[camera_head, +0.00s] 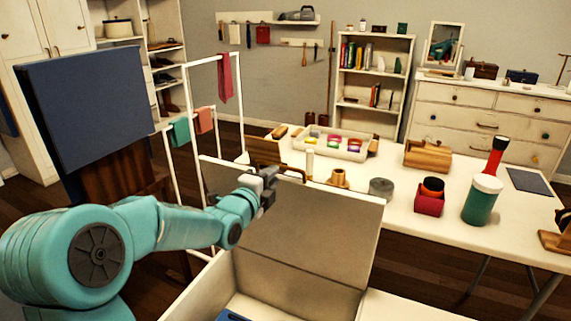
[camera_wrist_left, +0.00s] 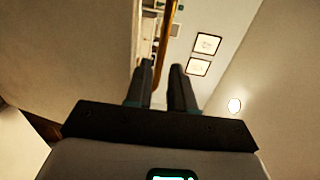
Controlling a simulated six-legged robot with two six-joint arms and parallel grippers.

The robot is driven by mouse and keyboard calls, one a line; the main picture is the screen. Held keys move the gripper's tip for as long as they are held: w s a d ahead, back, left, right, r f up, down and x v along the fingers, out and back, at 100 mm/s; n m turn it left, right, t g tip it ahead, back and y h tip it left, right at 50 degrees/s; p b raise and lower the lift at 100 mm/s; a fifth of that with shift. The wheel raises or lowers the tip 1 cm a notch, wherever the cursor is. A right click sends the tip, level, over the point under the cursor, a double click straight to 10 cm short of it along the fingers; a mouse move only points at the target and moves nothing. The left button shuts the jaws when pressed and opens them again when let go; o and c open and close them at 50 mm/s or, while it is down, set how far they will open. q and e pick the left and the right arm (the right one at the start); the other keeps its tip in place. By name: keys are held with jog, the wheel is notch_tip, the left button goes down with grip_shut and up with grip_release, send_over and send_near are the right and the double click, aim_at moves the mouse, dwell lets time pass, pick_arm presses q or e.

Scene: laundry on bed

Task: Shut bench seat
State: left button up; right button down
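The bench seat is a white lid (camera_head: 310,225) standing raised and leaning back above an open white box (camera_head: 238,306). Something blue (camera_head: 232,316) shows in the box at the bottom edge. The brass bar (camera_wrist_left: 167,40) runs down into the gap, closer to the left finger. Whether the fingers touch it I cannot tell. My right gripper is not in view.
A white table (camera_head: 405,208) behind the lid holds a green jar (camera_head: 482,200), a red box (camera_head: 430,202), a grey tin (camera_head: 381,188) and a tray (camera_head: 330,146). A white rack (camera_head: 190,120) and a dark blue panel (camera_head: 88,105) stand at left.

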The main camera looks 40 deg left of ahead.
aim_at(285, 176)
pick_arm(q)
jog(key=x, duration=0.8)
jog(key=shift+w+p, duration=0.1)
jog(key=shift+p, duration=0.2)
grip_shut()
